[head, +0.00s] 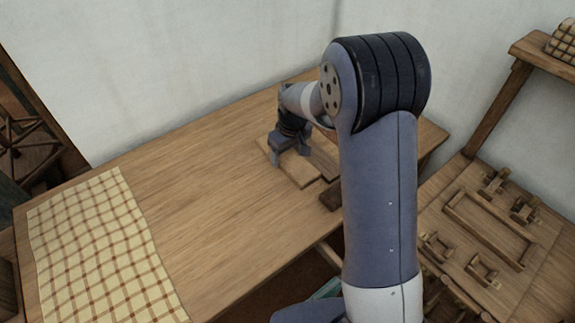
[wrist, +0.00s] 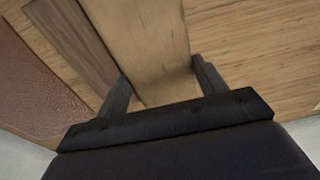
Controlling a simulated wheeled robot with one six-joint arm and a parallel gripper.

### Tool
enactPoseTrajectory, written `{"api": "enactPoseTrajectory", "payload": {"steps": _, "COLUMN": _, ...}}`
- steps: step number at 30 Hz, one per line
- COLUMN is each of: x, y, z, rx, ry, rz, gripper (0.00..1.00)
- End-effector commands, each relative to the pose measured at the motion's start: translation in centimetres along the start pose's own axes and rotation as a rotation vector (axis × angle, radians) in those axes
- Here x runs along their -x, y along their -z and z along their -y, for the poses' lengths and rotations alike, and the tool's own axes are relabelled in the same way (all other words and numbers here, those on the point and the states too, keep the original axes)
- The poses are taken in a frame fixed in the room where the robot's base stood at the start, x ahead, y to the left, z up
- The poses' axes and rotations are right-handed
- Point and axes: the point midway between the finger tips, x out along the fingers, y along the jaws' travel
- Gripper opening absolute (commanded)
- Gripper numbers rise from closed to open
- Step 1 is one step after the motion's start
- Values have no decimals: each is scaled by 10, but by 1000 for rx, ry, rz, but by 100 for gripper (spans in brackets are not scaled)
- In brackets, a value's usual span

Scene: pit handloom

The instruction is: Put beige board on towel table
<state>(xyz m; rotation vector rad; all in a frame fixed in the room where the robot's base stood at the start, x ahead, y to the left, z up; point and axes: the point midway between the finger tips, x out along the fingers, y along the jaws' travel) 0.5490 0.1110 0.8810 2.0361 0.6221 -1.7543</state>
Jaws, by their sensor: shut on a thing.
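The beige board (wrist: 145,45) runs between the two fingers of my gripper (wrist: 163,86) in the wrist view, and the fingers are shut on its sides. In the head view the beige board (head: 300,171) shows just under my gripper (head: 283,158), at the right part of the long wooden table. I cannot tell whether it touches the tabletop. The towel table (head: 205,190) carries a cream-and-brown checked towel (head: 97,245) at its left end. My gripper hides part of the board.
A darker brown board (wrist: 72,38) and a reddish-brown flat piece (wrist: 32,85) lie beside the beige board. The table's middle is bare. At right stands a lower wooden table (head: 455,225) with wooden frames and blocks. A shelf (head: 545,50) is at upper right.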

Motion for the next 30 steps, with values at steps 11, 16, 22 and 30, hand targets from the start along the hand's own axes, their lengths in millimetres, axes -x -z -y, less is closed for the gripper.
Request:
{"api": "enactPoseTrajectory", "payload": {"steps": 11, "x": -41, "y": -7, "z": 0, "rx": 0, "ry": 0, "rz": 1, "gripper": 39}}
{"api": "enactPoseTrajectory", "payload": {"steps": 16, "x": -63, "y": -10, "z": 0, "rx": 0, "ry": 0, "rz": 1, "gripper": 39}}
{"api": "enactPoseTrajectory", "payload": {"steps": 22, "x": -64, "y": -9, "z": 0, "rx": 0, "ry": -1, "rz": -2, "gripper": 39}}
{"api": "enactPoseTrajectory", "payload": {"steps": 30, "x": -66, "y": -10, "z": 0, "rx": 0, "ry": -1, "rz": -1, "gripper": 76}}
